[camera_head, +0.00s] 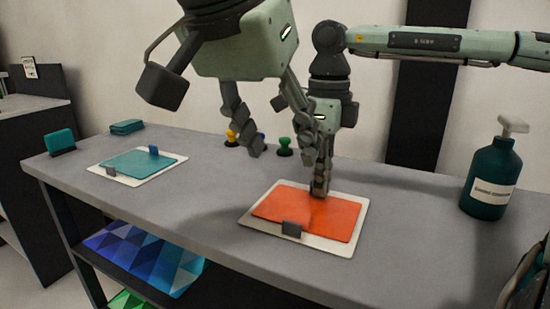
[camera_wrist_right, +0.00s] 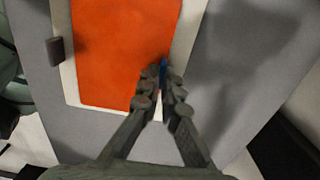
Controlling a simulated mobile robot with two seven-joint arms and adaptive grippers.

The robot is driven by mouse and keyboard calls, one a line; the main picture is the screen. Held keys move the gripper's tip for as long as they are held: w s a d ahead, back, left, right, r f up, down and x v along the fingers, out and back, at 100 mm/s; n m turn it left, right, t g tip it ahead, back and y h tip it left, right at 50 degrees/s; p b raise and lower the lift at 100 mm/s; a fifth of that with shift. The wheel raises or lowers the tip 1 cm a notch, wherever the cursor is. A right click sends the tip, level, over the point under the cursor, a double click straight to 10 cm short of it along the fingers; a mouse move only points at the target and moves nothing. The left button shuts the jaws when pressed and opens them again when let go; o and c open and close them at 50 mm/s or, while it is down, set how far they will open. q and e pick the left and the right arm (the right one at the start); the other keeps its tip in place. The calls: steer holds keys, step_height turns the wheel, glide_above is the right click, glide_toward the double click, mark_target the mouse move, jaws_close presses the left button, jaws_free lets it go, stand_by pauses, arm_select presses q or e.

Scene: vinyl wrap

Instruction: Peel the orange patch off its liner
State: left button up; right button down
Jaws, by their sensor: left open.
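The orange patch (camera_head: 310,211) lies flat on its white liner (camera_head: 255,223) on the table, and also shows in the right wrist view (camera_wrist_right: 122,50). A grey tab (camera_head: 291,229) sits at the near edge, also seen in the wrist view (camera_wrist_right: 55,51). A blue tab (camera_wrist_right: 163,67) at the far edge shows between my right fingertips. My right gripper (camera_head: 320,188) points down there with its fingers closed around this tab; the fingertips hide most of it. My left gripper (camera_head: 280,146) is open and empty, above and behind the patch's left side.
A teal patch on a white liner (camera_head: 105,172) lies at left, near teal blocks (camera_head: 61,142). Yellow (camera_head: 231,137) and green (camera_head: 284,147) knobbed objects stand behind. A teal pump bottle (camera_head: 489,180) stands at right. The tabletop between the two liners is clear.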

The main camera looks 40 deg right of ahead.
mark_target(291, 226)
arm_select(q)
steer(key=shift+y, duration=0.8)
steer(key=x, duration=0.4)
steer(key=s+a+x, duration=0.1)
steer(key=x, duration=0.3)
steer(key=f+x, duration=0.1)
steer(key=x, duration=0.3)
steer(key=shift+s+a+f, duration=0.3)
jaws_close()
arm_select(e)
steer(key=shift+r, duration=0.65)
steer(key=shift+r, duration=3.45)
